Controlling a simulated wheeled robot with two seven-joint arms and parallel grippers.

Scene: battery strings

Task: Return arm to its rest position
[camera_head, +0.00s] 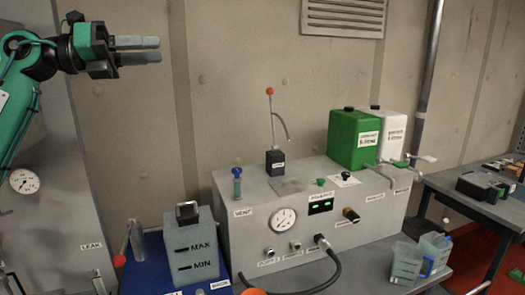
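My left arm comes in at the upper left, green and black, raised in front of the grey wall. My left gripper (158,50) points right, with its two grey fingers one above the other and only a narrow strip between them. Nothing shows held in it. It is well above the bench and apart from everything there. From this angle I cannot tell if the fingers are parted or closed. My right gripper is not in view.
Below stand a grey control box (240,248) with gauge and switches, a MAX/MIN container (194,254) on a blue base, and an orange-topped lever (270,110). Green (353,140) and white (393,128) canisters stand on the box. A side table (465,203) is at right.

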